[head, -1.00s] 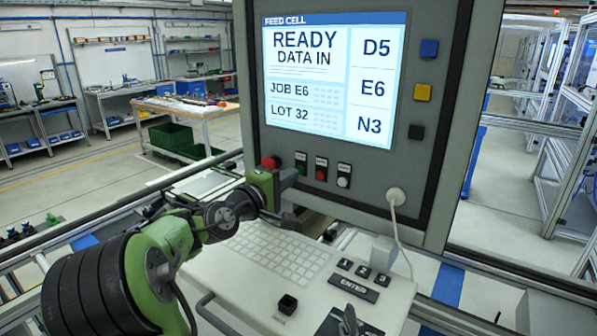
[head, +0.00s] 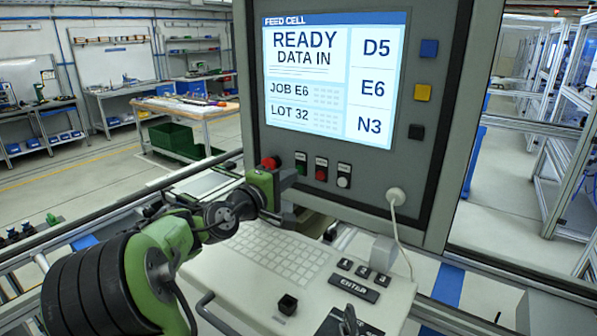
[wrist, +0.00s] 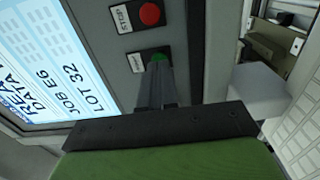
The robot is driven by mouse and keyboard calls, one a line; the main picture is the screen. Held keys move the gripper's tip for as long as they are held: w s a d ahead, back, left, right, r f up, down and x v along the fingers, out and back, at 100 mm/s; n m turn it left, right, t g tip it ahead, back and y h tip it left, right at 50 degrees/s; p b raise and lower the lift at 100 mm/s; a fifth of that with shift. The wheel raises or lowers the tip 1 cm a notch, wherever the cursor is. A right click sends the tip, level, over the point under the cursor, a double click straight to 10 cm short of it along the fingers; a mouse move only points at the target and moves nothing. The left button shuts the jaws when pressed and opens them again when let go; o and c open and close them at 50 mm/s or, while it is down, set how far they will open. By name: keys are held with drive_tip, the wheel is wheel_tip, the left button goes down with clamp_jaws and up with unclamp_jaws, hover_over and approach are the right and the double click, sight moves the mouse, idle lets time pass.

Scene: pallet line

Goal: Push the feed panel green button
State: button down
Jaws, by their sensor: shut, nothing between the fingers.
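The feed panel (head: 400,195) stands upright in front of me. Its green button (head: 301,169) is at the left of a short row under the screen, partly behind my gripper. In the wrist view the green button (wrist: 160,56) shows just past the fingertips, partly covered by them. My gripper (head: 291,176) is shut and empty, pointing at this button. In the wrist view its closed fingers (wrist: 156,68) overlap the button's lower edge. I cannot tell whether they touch it.
The red stop button (wrist: 150,13) is close beside the green one. A white button (head: 343,182) is further right. A red knob (head: 270,162) is at the panel's left edge. A keyboard shelf (head: 225,285) lies below. The screen (head: 335,80) reads READY, DATA IN.

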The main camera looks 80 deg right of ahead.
drive_tip(key=shift+x, duration=1.05)
idle(0.7)
drive_tip(key=shift+v, duration=2.5)
